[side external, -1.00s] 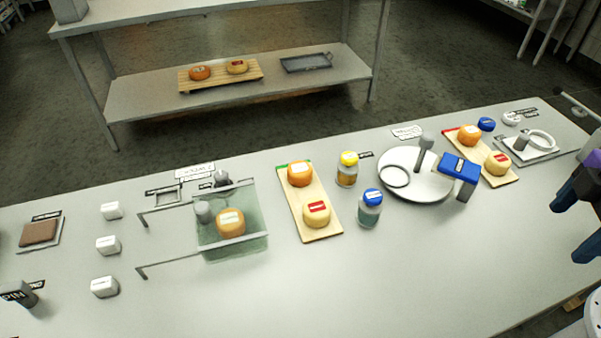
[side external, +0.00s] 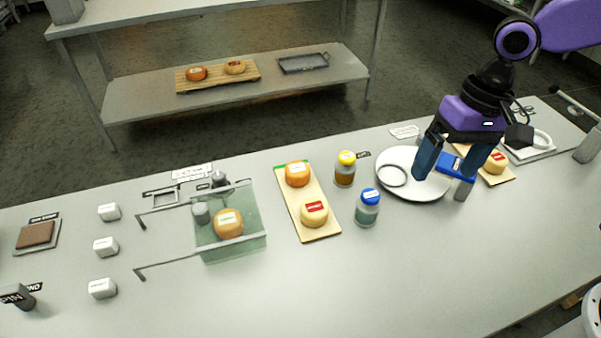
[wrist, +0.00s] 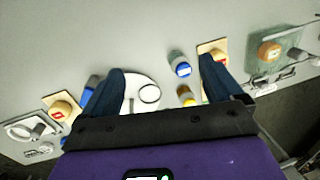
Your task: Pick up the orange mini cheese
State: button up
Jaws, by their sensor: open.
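Several orange cheeses show in the side external view. One orange mini cheese (side external: 298,174) sits at the far end of the middle wooden board (side external: 321,232), behind a yellow cheese with a red label (side external: 314,214). The orange cheese of the right board is hidden behind my gripper. My gripper (side external: 443,177) is open and empty above the right side of the round white plate, well right of the middle board. Its spread fingers (wrist: 162,64) show in the wrist view.
The blue-topped device (side external: 452,165) is behind my fingers. A yellow-capped jar (side external: 345,168) and a blue-capped jar (side external: 368,208) stand between the plate (side external: 424,191) and the middle board. The right board's yellow cheese (side external: 495,163) is close to my gripper.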

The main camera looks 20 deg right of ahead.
jog(key=w+a+f+m+y, duration=0.1)
jog(key=w+a+m, duration=0.6)
jog(key=w+m, duration=0.45)
jog(key=m+t+y, duration=0.1)
jog(key=m, duration=0.6)
send_near(300, 167)
jog(key=x, duration=0.4)
jog(key=shift+d+f, duration=0.3)
jog(key=shift+y, duration=0.3)
jog(key=shift+x, duration=2.75)
jog(key=shift+a+r, duration=0.1)
jog(key=shift+a, duration=0.05)
jog(key=c, duration=1.2)
